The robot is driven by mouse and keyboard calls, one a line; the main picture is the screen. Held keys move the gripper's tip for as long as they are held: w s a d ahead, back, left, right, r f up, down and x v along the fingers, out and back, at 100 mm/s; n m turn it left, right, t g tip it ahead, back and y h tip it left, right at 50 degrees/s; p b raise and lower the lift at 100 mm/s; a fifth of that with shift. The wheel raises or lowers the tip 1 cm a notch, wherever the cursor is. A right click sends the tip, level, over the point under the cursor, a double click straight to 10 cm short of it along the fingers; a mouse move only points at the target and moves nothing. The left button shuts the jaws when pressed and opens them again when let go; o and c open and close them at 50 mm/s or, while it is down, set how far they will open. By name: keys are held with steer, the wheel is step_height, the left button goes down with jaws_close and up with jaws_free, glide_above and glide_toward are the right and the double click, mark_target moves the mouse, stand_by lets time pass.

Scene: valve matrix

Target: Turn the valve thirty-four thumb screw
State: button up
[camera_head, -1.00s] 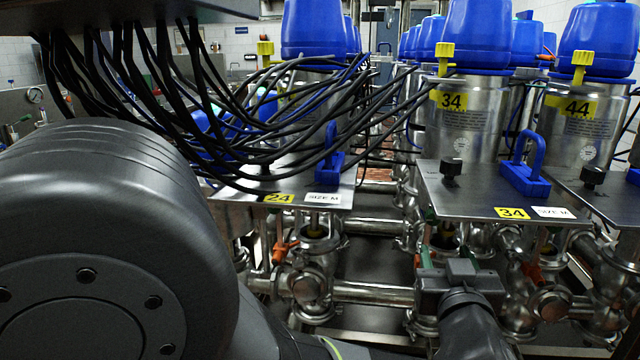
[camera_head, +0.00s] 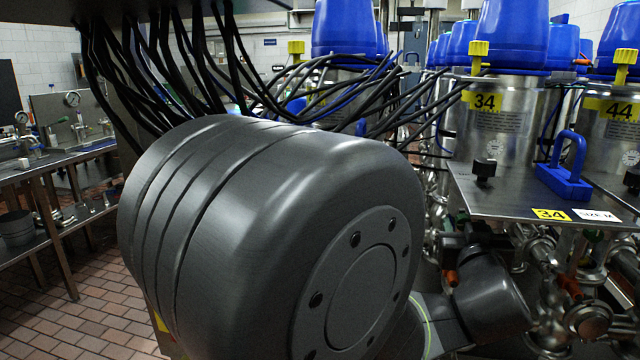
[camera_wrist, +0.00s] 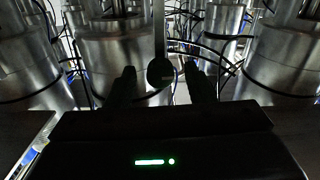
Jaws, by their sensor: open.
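The valve 34 unit (camera_head: 492,115) is a steel cylinder with a blue cap and a yellow 34 label, at right in the head view. A black thumb screw (camera_head: 484,170) stands on its steel plate (camera_head: 510,196), left of a blue padlock-shaped part (camera_head: 565,168). My gripper (camera_head: 456,245) is low beside the plate's front left corner, partly hidden. In the wrist view my gripper (camera_wrist: 162,82) is open, with its two dark fingers apart. A round dark knob (camera_wrist: 160,71) appears between them. I cannot tell whether it is that thumb screw, or whether the fingers touch it.
Valve 44 (camera_head: 610,115) stands close at right. Pipes and fittings (camera_head: 590,318) crowd the space below the plates. Dark cables (camera_head: 330,95) hang at centre. A steel bench (camera_head: 70,160) stands at left beside open tiled floor (camera_head: 75,320). My large arm joint hides much of the centre.

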steer(key=shift+x, duration=1.15)
steer(key=shift+s, duration=0.1)
steer(key=p+v, duration=0.3)
steer(key=v, duration=1.1)
steer(key=b+x, duration=0.3)
steer(key=x, duration=1.1)
steer(key=shift+w, duration=0.25)
steer(key=m, duration=0.3)
steer(key=shift+s, duration=0.1)
steer(key=shift+s+r+m+p, duration=0.1)
steer(key=shift+s+m+p, duration=0.2)
steer(key=shift+s+p, duration=0.1)
steer(key=p+v, duration=0.3)
steer(key=v, duration=0.9)
steer(key=shift+s+a, duration=0.25)
steer(key=shift+s, duration=0.05)
